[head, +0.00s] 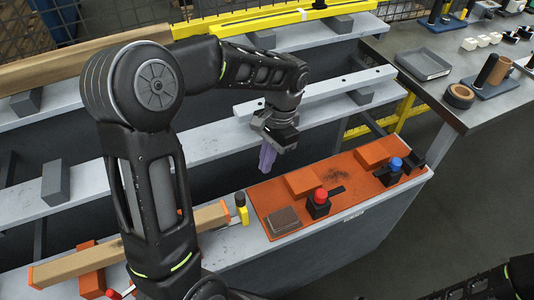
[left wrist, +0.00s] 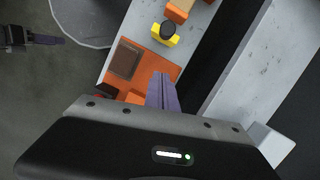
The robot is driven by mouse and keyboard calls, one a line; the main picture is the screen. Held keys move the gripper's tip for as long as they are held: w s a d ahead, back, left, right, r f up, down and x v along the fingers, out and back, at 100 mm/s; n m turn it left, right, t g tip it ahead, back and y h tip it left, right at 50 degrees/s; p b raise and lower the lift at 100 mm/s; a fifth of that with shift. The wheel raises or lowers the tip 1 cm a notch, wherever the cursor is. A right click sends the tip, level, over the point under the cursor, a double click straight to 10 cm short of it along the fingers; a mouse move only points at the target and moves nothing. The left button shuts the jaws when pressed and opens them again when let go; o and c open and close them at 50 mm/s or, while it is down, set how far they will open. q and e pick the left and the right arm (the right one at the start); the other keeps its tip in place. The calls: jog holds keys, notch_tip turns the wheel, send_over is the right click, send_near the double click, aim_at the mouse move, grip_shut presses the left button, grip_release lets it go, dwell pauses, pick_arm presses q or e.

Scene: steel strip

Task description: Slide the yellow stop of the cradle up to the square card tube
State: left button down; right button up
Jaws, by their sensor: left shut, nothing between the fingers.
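The square card tube (head: 170,232) lies along the front bench, partly hidden behind my left arm. The yellow stop (head: 243,215) with its black knob stands just beyond the tube's right end; I cannot tell whether they touch. In the left wrist view the stop (left wrist: 164,35) is beside the tube's end (left wrist: 181,10). An orange end of the cradle (head: 91,284) shows at the lower left. My left gripper (head: 267,162) is shut and empty, its purple fingers pointing down above the bench, apart from the stop. A purple-fingered gripper, apparently my right, shows at the left wrist view's edge (left wrist: 52,40).
An orange panel (head: 272,195) right of the stop carries a red button (head: 320,196), a blue button (head: 395,164) and orange blocks. Pale rails run behind the bench. A grey tray (head: 424,64) is on the side table. A dark gap lies between bench and rails.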

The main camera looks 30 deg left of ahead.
aim_at(239, 192)
pick_arm(q)
jog(key=s+a+f+p, duration=0.1)
jog(key=s+f, duration=0.4)
jog(key=shift+a+f, duration=0.2)
jog(key=shift+a, duration=0.15)
jog(key=shift+s+a, duration=0.45)
jog(key=shift+s, duration=0.2)
jog(key=shift+s+a, duration=0.4)
jog(key=shift+s, duration=0.2)
jog(key=shift+w, duration=0.1)
